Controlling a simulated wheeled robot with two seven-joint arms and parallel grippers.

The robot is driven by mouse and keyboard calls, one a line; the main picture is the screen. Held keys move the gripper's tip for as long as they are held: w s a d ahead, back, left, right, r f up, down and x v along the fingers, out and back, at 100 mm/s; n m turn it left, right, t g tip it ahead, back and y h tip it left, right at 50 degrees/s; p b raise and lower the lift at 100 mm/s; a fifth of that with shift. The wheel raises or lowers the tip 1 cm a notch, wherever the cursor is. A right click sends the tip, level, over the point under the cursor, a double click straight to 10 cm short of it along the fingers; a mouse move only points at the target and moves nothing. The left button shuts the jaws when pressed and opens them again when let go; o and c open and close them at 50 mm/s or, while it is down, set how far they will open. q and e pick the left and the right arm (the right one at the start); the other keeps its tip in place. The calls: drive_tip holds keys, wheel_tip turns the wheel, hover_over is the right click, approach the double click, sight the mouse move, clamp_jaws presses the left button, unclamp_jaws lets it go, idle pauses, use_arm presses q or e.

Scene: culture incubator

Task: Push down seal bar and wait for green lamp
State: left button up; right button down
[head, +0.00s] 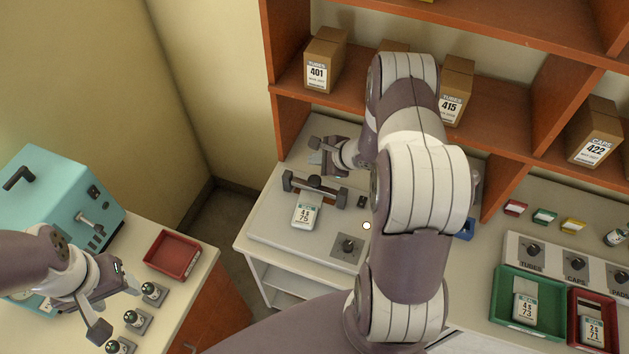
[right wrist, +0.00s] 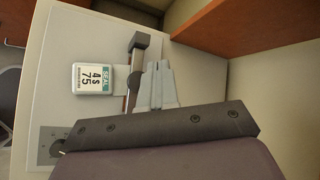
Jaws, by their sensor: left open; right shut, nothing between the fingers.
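The dark seal bar (head: 315,187) lies across the pale sealer plate (head: 275,220), with a block at each end. A white pouch labelled "SEAL 4 s 75" (head: 305,212) lies flat at the bar's front side. My right gripper (head: 316,157) is shut and empty just behind the bar. In the right wrist view its closed fingertips (right wrist: 158,68) are beside the seal bar (right wrist: 134,75); contact cannot be told. The pouch (right wrist: 90,78) is on the bar's far side there. A small round lamp (head: 366,226) looks whitish, not green. My left gripper (head: 115,305) is open and empty.
A knob (head: 347,246) sits on the sealer's front. My left gripper hovers near several small bottles (head: 152,291), a red tray (head: 172,254) and a teal machine (head: 55,200). Shelves with boxes (head: 325,60) rise behind the sealer. Green (head: 497,318) and red trays stand right.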

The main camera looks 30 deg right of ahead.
sight(314, 180)
wheel_tip(314, 180, down, 6)
drive_tip(key=b, duration=0.3)
drive_tip(key=shift+r+b, duration=0.25)
drive_tip(key=shift+b, duration=0.1)
drive_tip(key=shift+f, duration=0.1)
idle(1.4)
drive_tip(key=shift+f+b, duration=0.4)
drive_tip(key=shift+b, duration=0.45)
drive_tip(key=shift+f+b, duration=1.35)
drive_tip(key=shift+b, duration=0.3)
idle(0.9)
idle(0.3)
drive_tip(key=shift+r+p, duration=0.85)
drive_tip(key=shift+r, duration=0.95)
drive_tip(key=shift+r, duration=0.1)
